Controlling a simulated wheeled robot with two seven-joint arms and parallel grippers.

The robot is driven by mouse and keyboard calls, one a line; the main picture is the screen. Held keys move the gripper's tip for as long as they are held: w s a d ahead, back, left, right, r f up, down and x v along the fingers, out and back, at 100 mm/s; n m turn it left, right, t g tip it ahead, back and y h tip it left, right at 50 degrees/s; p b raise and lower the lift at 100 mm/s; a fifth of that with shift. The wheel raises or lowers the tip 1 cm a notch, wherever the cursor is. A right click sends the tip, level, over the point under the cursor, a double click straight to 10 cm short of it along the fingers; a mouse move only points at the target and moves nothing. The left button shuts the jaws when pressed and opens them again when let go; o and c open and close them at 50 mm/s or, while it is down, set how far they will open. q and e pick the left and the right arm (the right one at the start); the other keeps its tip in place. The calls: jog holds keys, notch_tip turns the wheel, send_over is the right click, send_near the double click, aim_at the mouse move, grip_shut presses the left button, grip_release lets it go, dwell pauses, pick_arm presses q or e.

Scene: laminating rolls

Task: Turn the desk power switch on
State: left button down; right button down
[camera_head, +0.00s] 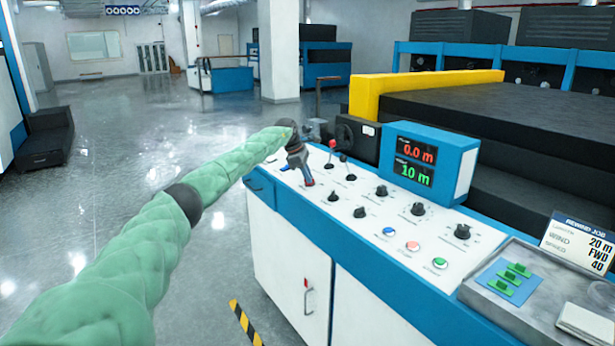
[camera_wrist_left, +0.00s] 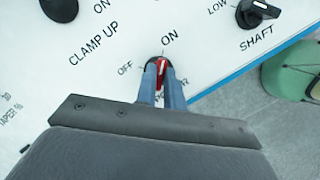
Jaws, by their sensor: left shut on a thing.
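The desk power switch is a red knob (camera_wrist_left: 161,77) on a dark round base, at the left end of the white console panel. OFF is printed to its left and ON above it. Its handle stands between the fingers, and I cannot tell exactly which mark it points to. My left gripper (camera_wrist_left: 164,85) is shut on this knob, with a finger on each side. In the head view the left gripper (camera_head: 306,179) reaches down onto the panel's far left end, and only a bit of red shows there. My right gripper is not in view.
Black knobs (camera_head: 382,191), a red-tipped lever (camera_head: 343,158) and coloured buttons (camera_head: 413,246) stand on the panel. A display box (camera_head: 430,160) reads 0.0 m and 10 m. A grey tray (camera_head: 520,308) and a job sign (camera_head: 578,240) are at the right. Open floor lies left.

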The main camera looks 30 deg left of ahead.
pick_arm(q)
jog(key=shift+f, duration=0.3)
